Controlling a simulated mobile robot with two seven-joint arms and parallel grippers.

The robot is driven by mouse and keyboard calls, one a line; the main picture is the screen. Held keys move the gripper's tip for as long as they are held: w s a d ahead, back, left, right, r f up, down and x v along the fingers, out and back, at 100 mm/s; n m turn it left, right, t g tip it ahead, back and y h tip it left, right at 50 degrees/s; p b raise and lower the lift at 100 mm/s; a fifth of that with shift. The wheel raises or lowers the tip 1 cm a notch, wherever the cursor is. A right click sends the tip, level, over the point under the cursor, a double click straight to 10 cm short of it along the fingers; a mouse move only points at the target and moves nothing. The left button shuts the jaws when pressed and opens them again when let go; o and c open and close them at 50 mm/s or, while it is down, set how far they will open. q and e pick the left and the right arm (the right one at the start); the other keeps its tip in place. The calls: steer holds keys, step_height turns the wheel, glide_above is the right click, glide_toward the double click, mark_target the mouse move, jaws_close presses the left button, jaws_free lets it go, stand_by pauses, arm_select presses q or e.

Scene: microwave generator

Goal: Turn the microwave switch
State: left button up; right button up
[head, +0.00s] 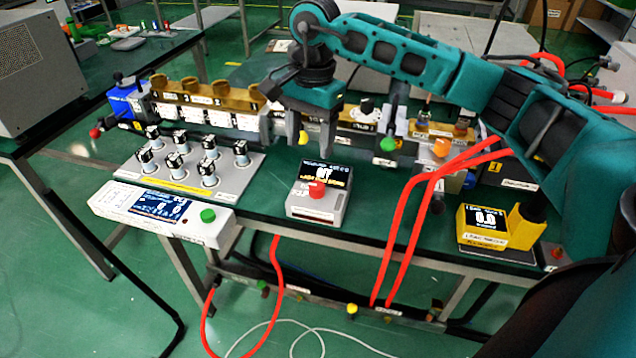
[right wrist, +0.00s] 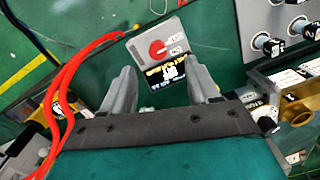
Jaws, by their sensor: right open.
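A small white box (head: 320,194) with a dark lit display and a round red knob (head: 316,190) on its front face stands on the green table. The box (right wrist: 170,62) and red knob (right wrist: 158,48) also show in the right wrist view, just beyond my fingertips. My right gripper (head: 312,142) is open and empty, pointing down above and behind the box. In the right wrist view its two fingers (right wrist: 160,82) are spread, with the display between and beyond them. Nothing in view is labelled clearly enough to tell which control is the microwave switch. My left gripper is not in view.
A grey panel with several black-topped knobs (head: 208,172) lies left of the box, behind a white unit with a screen and green button (head: 208,215). A brass-topped assembly (head: 205,95) runs behind. Red hoses (head: 405,215) and a yellow meter (head: 483,226) are at right.

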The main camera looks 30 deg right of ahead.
mark_target(318, 184)
steer(key=shift+h, duration=0.4)
steer(key=f, duration=0.4)
steer(key=d+f, duration=0.1)
steer(key=f, duration=0.7)
steer(key=shift+w+d, duration=0.1)
steer(key=shift+d, duration=0.3)
steer(key=c, duration=1)
